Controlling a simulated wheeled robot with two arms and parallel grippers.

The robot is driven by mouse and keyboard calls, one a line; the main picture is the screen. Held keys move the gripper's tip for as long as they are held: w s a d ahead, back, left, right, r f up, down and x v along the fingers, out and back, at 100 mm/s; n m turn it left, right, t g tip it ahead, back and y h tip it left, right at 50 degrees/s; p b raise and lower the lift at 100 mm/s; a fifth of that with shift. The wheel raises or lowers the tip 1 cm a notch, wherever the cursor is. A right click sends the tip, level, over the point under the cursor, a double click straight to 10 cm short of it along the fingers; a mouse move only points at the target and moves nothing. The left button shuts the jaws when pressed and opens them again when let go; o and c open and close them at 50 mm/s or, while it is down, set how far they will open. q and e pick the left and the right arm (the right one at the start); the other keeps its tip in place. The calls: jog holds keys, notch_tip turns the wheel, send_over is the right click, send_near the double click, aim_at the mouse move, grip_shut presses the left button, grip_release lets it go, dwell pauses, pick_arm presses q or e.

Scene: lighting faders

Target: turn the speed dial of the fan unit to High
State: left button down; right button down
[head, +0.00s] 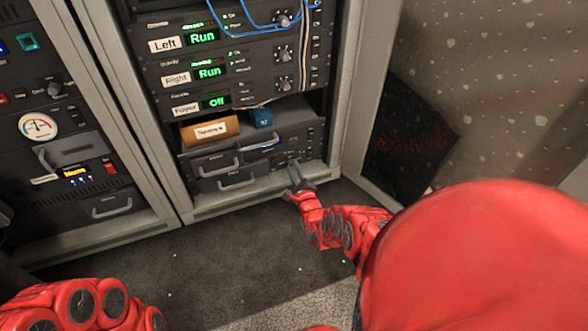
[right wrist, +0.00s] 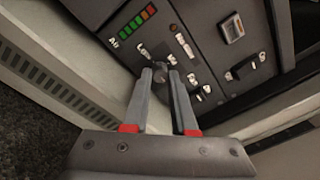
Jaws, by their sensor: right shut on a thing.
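The fan unit (head: 310,137) is the low dark unit at the bottom right of the rack in the head view. Its panel (right wrist: 210,60) fills the upper part of the right wrist view, with small white labels around my fingertips. My right gripper (head: 296,172) reaches this panel. In the right wrist view its fingertips (right wrist: 160,68) are shut on a small dark knob, taken to be the speed dial, mostly hidden between them.
Drawers (head: 237,178) sit left of the unit. A brown box (head: 209,129) and a blue box (head: 262,117) stand above. Dark floor (head: 200,255) lies clear in front.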

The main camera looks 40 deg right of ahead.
jog(key=shift+m, duration=0.3)
dwell(0.4)
jog(key=c, duration=0.7)
grip_release()
jog(key=shift+s, duration=0.1)
